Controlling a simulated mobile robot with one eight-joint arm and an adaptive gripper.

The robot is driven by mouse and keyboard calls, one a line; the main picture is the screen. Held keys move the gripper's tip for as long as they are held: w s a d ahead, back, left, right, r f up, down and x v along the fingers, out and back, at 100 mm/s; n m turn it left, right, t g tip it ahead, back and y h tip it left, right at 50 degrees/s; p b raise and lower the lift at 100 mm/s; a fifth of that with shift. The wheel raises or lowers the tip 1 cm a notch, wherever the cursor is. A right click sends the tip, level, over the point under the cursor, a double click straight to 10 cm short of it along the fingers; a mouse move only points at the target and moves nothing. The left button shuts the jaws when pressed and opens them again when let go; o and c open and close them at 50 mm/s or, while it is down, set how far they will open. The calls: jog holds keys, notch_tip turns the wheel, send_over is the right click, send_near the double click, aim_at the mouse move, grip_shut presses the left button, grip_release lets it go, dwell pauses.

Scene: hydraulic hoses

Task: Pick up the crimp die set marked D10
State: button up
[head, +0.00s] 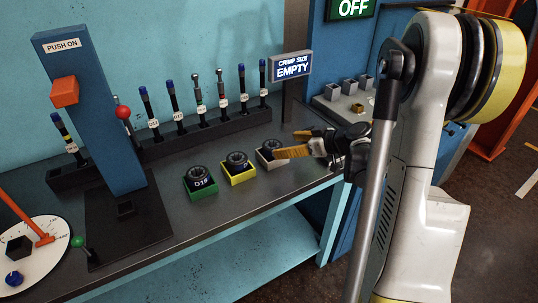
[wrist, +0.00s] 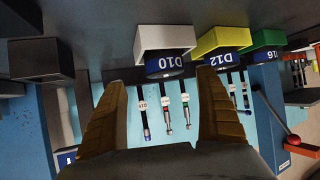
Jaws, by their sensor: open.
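The D10 crimp die set (wrist: 164,65) is a dark round die with a blue D10 label, seated in a white holder (wrist: 166,38). The wrist view is upside down and shows it just beyond and between my fingertips. In the head view the die (head: 270,145) sits in its white holder at the right end of a row of three on the bench. My gripper (head: 293,143) has yellow-brown fingers, is open and empty, and is beside the die on its right. In the wrist view the open fingers (wrist: 163,82) point towards it. One finger partly covers the white holder in the head view.
A yellow holder with the D12 die (head: 238,165) stands close to the left, then a green holder with the D16 die (head: 200,182). A rack of upright hoses (head: 205,125) is behind. The bench's front edge (head: 270,210) is near.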

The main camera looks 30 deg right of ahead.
aim_at(276, 146)
jog(key=b+x, duration=0.1)
jog(key=x, duration=0.2)
jog(key=b+x, duration=0.1)
jog(key=x, duration=0.2)
jog(key=shift+a+b, duration=0.35)
jog(key=shift+a, duration=0.15)
jog(key=c, duration=1.5)
jog(key=shift+r, duration=0.15)
